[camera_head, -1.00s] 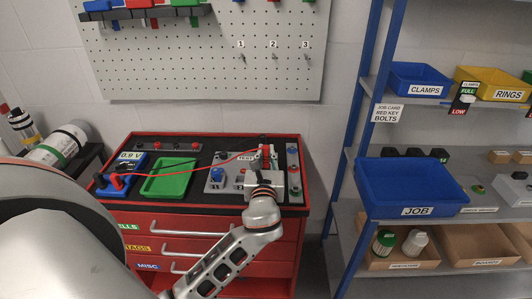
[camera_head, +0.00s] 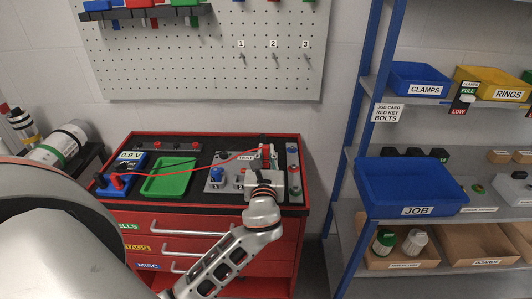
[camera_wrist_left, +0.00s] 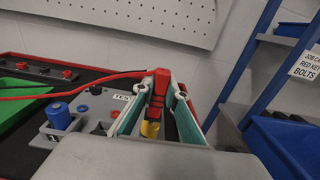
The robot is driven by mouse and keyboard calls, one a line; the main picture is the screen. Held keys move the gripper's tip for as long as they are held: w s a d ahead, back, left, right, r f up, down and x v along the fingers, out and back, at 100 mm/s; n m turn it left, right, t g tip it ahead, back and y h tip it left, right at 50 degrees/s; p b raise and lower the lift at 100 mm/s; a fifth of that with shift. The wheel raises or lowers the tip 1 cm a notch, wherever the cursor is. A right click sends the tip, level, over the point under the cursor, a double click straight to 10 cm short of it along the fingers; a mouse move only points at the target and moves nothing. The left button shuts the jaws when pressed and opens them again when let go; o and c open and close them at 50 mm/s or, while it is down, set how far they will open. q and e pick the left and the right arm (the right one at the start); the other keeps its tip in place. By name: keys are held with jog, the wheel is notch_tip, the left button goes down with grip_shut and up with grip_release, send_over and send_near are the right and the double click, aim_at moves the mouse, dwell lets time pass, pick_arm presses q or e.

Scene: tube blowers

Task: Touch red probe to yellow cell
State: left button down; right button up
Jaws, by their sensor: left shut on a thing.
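My left gripper (camera_head: 266,163) is over the right part of the red tool chest's top. In the left wrist view its fingers (camera_wrist_left: 158,103) are shut on the red probe (camera_wrist_left: 160,86), which has a red lead running left. The yellow cell (camera_wrist_left: 150,128) shows just below the probe, between the fingers. The probe's tip is hidden, so I cannot tell whether it touches the cell. The blue meter (camera_head: 125,161) at the chest's left reads 0.9 V. My right gripper is not in view.
A blue cell (camera_wrist_left: 59,115) stands on the grey test plate (camera_wrist_left: 80,135), left of the gripper. A green tray (camera_head: 168,178) lies between meter and plate. A pegboard (camera_head: 200,60) hangs behind. A blue-framed shelf with a JOB bin (camera_head: 412,188) stands right.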

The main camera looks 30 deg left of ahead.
pick_arm(q)
jog(key=shift+r+p, duration=1.35)
jog(key=shift+p, duration=0.15)
jog(key=shift+r, duration=1.15)
